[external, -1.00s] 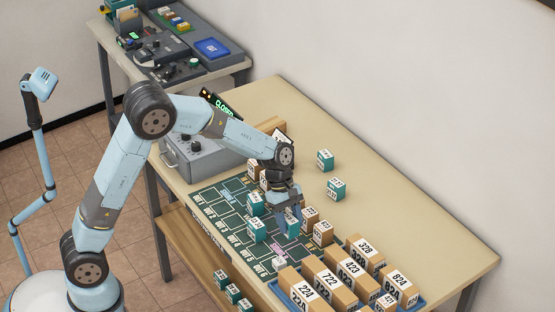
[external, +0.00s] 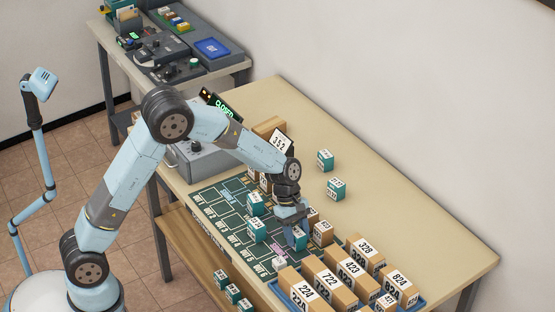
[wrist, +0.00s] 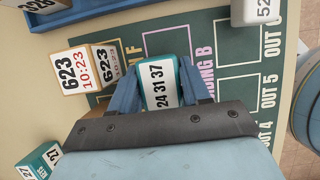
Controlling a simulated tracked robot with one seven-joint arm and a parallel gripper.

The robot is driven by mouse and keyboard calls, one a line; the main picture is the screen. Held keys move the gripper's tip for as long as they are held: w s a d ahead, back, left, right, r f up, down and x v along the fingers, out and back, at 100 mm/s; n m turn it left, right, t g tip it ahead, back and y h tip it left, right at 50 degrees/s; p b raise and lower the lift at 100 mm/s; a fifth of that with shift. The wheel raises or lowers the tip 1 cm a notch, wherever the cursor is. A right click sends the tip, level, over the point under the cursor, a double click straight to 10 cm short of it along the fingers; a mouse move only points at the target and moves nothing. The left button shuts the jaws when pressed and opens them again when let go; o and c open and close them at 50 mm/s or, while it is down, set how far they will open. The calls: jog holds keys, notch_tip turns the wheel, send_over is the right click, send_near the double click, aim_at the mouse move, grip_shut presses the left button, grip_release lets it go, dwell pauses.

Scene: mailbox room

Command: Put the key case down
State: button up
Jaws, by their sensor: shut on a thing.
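The key case is a teal box with a white label reading "24 31 37" (wrist: 160,88). It also shows in the external view (external: 299,240), partly hidden by my gripper. My gripper (wrist: 160,82) is shut on it, one blue finger on each side. In the external view my gripper (external: 293,226) points down over the dark green mat (external: 208,212) on the table. The case is over the mat near a purple-outlined zone; whether its bottom touches the mat I cannot tell.
A brown box labelled 623 (wrist: 68,70) stands close left of the case. Other teal cases (external: 256,231) stand on the mat. A blue tray of numbered brown boxes (external: 420,299) lies at the front right. The table's back right (external: 390,200) is clear.

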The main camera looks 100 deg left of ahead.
jog(key=o, duration=1.1)
jog(key=shift+r, duration=0.1)
jog(key=v, duration=1.2)
